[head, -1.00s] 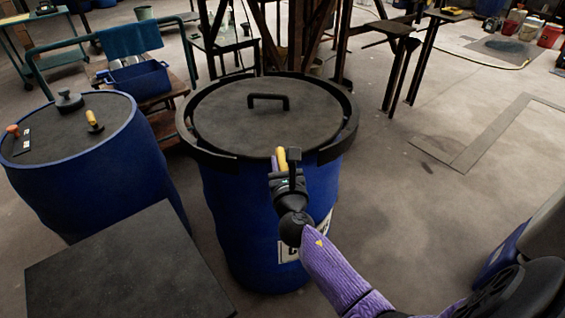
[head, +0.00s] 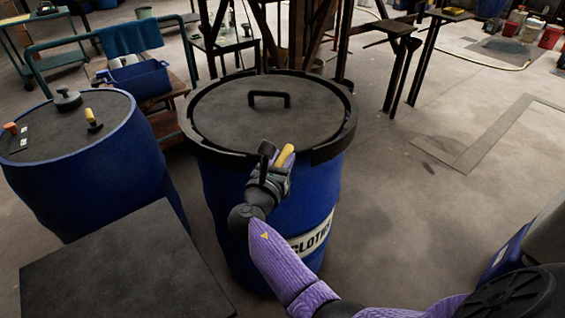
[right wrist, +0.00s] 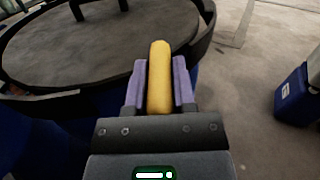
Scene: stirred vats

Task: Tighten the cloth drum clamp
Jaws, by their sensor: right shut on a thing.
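The blue cloth drum (head: 225,205) stands in the middle of the head view, with part of its label (head: 312,238) showing. A dark lid (head: 235,112) with a black handle (head: 269,97) covers it. A black clamp ring (head: 345,135) runs around the lid's rim. My right gripper (head: 277,163) is at the drum's near side, shut on a yellow lever (head: 285,155). In the right wrist view the yellow lever (right wrist: 160,75) stands between the two purple fingers. Where the lever joins the ring is hidden. My left gripper is not in view.
A second blue drum (head: 90,180) stands at the left with a yellow-handled tool (head: 92,120) and small items on top. A dark flat top (head: 120,270) fills the near left. A blue bin (head: 140,80) sits on a cart behind. The floor to the right is mostly clear.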

